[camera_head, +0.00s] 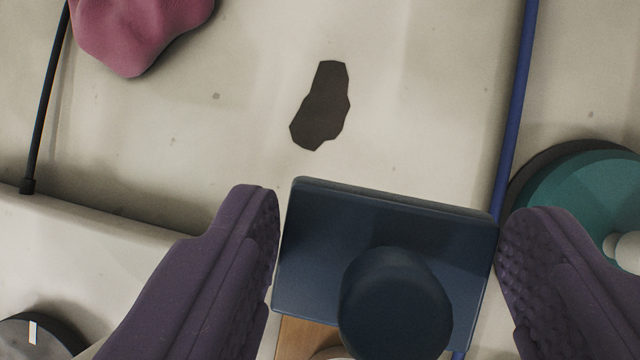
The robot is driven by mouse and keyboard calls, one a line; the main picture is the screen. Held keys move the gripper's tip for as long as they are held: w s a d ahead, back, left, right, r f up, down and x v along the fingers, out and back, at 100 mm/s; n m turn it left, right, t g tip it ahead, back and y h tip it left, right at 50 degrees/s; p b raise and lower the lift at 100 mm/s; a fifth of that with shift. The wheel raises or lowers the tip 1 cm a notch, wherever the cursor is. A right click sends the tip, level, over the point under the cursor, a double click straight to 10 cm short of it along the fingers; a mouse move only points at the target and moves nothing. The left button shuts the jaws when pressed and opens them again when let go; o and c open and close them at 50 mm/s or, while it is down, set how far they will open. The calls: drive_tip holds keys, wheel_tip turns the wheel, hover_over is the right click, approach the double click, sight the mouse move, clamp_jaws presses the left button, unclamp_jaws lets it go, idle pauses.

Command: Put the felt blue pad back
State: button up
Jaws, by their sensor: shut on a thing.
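The blue pad (325,230) is a dark blue rectangular block with a round knob (395,300) of the same colour on its near side. It sits slightly tilted in the picture. My gripper (392,205) has purple ridged fingers on the pad's left and right sides and is shut on it. A dark, irregular flat patch (322,105) lies on the pale surface beyond the pad. The felt texture cannot be made out. The pad's underside and its height above the surface are hidden.
A pink lumpy thing (140,30) lies at the top left, near a thin black rod (48,90). A blue rod (515,110) runs down the right, beside a teal round thing (580,190). A dark round thing (35,335) is at bottom left. Pale surface is open around the patch.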

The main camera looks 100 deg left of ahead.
wheel_tip(320, 180, down, 9)
drive_tip(key=b, duration=0.3)
drive_tip(key=shift+f+b, duration=0.1)
drive_tip(key=shift+b, duration=0.3)
drive_tip(key=shift+f, duration=0.2)
drive_tip(key=o, duration=1)
drive_tip(key=shift+r, duration=0.3)
drive_tip(key=p+v, duration=0.4)
drive_tip(key=v, duration=0.8)
drive_tip(key=shift+f, duration=0.1)
